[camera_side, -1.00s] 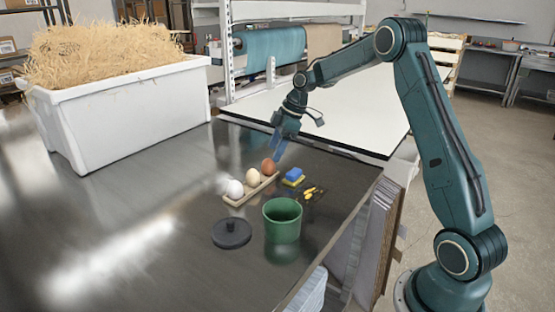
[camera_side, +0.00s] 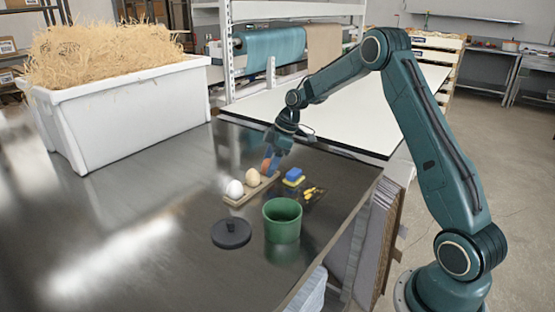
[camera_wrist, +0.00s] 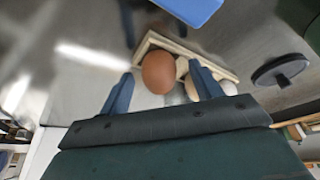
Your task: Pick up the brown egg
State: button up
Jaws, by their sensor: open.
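The brown egg (camera_side: 266,165) sits at the far end of a small wooden egg holder (camera_side: 238,201), in line with a cream egg (camera_side: 252,177) and a white egg (camera_side: 234,188). My gripper (camera_side: 270,160) is low over the brown egg and partly hides it in the side view. In the wrist view the brown egg (camera_wrist: 159,72) shows between the two blue fingers of my open gripper (camera_wrist: 160,72), with a gap visible on each side. The other eggs are partly hidden behind the right finger there.
A blue and yellow sponge (camera_side: 293,177) and small yellow items (camera_side: 313,192) lie right of the holder. A green pot (camera_side: 282,222) and a dark lid (camera_side: 231,233) stand nearer the camera. A white bin of straw (camera_side: 130,115) is at back left. The table's left middle is clear.

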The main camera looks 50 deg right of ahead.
aim_at(270, 160)
jog(key=c, duration=0.8)
jog(key=shift+c, duration=0.2)
jog(key=shift+r, duration=0.2)
notch_tip(270, 160, up, 20)
jog(key=shift+f, duration=0.2)
dwell(0.9)
jog(key=shift+a, duration=0.1)
